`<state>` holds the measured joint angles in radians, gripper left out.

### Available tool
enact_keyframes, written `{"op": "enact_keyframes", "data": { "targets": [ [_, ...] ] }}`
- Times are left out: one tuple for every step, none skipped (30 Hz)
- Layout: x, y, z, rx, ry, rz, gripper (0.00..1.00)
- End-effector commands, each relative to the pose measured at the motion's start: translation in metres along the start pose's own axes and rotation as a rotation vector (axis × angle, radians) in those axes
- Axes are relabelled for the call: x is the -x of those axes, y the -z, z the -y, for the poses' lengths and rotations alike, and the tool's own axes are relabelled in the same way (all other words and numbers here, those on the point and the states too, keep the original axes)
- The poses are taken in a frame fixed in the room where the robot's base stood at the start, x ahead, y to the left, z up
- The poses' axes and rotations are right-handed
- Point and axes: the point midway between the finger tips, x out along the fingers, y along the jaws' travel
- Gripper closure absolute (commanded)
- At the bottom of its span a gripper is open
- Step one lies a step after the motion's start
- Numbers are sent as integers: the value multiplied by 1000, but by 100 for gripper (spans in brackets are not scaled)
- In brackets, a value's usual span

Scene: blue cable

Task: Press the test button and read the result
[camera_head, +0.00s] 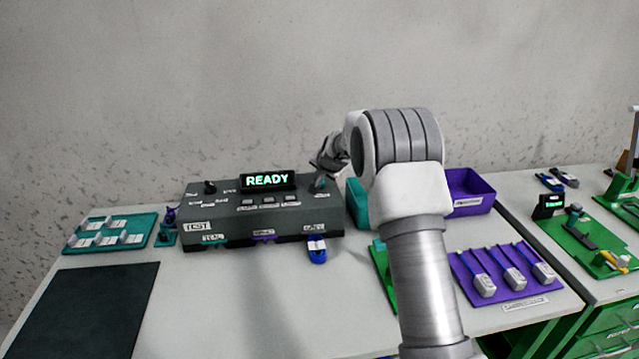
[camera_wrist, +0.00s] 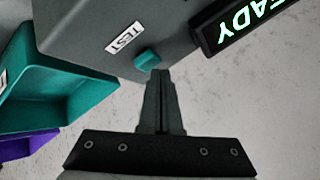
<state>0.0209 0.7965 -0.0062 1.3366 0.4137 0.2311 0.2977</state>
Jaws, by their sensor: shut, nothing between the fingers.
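The dark grey test box (camera_head: 265,222) stands at the back of the table. Its display (camera_head: 268,180) is lit green and reads READY; part of the same display (camera_wrist: 238,22) shows upside down in the wrist view. The teal test button (camera_wrist: 147,59) sits beside a white TEST label (camera_wrist: 124,38). My gripper (camera_wrist: 160,73) is shut and empty, its tips at the button's edge; I cannot tell whether they touch it. In the head view my gripper (camera_head: 320,183) is over the box's right end, the button hidden. A blue connector (camera_head: 317,250) is at the box's front right.
A teal bin (camera_head: 357,203) and a purple bin (camera_head: 470,190) stand right of the box, partly behind my arm. A purple tray (camera_head: 505,278) holds several cables. A teal tray (camera_head: 110,233) and a dark mat (camera_head: 95,310) lie left. The table's front middle is clear.

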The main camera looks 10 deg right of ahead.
Motion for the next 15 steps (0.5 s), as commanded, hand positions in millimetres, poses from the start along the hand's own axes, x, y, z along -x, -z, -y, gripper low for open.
{"op": "enact_keyframes", "data": {
  "targets": [
    [0,0,0,0,0,0,100],
    [0,0,0,0,0,0,100],
    [-1,0,0,0,0,0,100],
    [-1,-1,-1,0,0,0,100],
    [-1,-1,-1,0,0,0,100],
    [-2,-1,-1,0,0,0,100],
    [-2,-1,-1,0,0,0,100],
    [-2,-2,-2,0,0,0,100],
    [-2,-2,-2,0,0,0,100],
    [-3,-2,-2,0,0,0,100],
    [-3,-2,-2,0,0,0,100],
    [-3,-2,-2,0,0,0,100],
    [-4,-3,-3,0,0,0,100],
    [-4,-3,-3,0,0,0,100],
    [-4,-3,-3,0,0,0,100]
  ]
}}
